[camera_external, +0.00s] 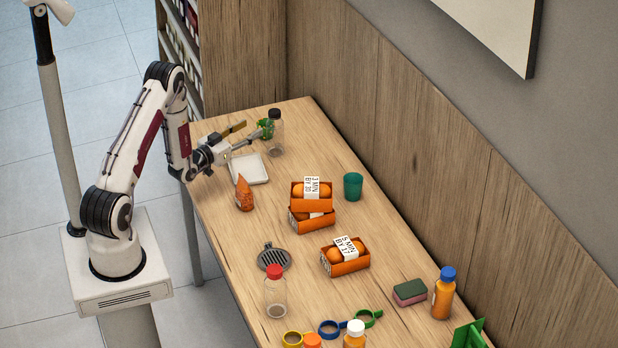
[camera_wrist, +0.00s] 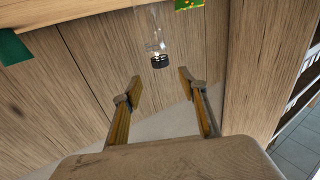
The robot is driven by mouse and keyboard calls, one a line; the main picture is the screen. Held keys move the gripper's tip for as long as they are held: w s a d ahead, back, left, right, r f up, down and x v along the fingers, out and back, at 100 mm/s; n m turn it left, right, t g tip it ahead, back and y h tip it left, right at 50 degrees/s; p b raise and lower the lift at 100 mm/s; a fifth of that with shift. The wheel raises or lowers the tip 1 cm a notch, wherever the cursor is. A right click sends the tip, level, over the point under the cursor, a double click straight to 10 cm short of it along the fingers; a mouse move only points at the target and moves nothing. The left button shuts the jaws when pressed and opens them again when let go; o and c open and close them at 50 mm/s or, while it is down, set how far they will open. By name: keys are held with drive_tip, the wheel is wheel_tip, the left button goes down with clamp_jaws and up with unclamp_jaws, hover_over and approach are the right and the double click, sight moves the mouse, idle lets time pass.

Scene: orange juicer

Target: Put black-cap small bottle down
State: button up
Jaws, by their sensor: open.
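The clear small bottle with a black cap (camera_external: 276,134) stands upright at the far end of the wooden table. It looks empty or nearly so. My gripper (camera_external: 253,130) is just left of it, with its fingers spread and nothing between them. In the wrist view the bottle (camera_wrist: 151,28) appears upside down, its black cap (camera_wrist: 160,61) pointing toward my open gripper (camera_wrist: 160,75). The cap sits just beyond the fingertips, apart from both fingers. The bottle's base is cut off at the top of that view.
A green item (camera_external: 265,128) lies beside the bottle. A white square tray (camera_external: 249,170) is below my gripper. A green cup (camera_external: 353,186), orange boxes (camera_external: 311,196) and a red-cap bottle (camera_external: 276,294) stand nearer. A wooden wall (camera_external: 400,130) borders the table's right side.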

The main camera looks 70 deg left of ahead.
drive_tip(key=w+d+r+m+g+h, duration=0.2)
drive_tip(key=w+d+r, duration=0.3)
drive_tip(key=d+r, duration=0.45)
drive_tip(key=s+d+r+m+g+h, duration=0.1)
drive_tip(key=s+d+r+g+h, duration=0.2)
drive_tip(key=d+r, duration=0.7)
drive_tip(key=s+d+g+h, duration=0.1)
drive_tip(key=s+d+g, duration=0.1)
drive_tip(key=s+d, duration=0.5)
drive_tip(key=s+d+r+m+g+h, duration=0.1)
drive_tip(key=s+d, duration=0.6)
drive_tip(key=s, duration=0.6)
drive_tip(key=s+d+m+g, duration=0.1)
drive_tip(key=s+d+g, duration=0.1)
drive_tip(key=s+d, duration=0.5)
drive_tip(key=s, duration=0.3)
drive_tip(key=shift+s+d+r+g+h, duration=0.3)
drive_tip(key=shift+s+d+r+h, duration=0.05)
drive_tip(key=shift+r+h, duration=0.05)
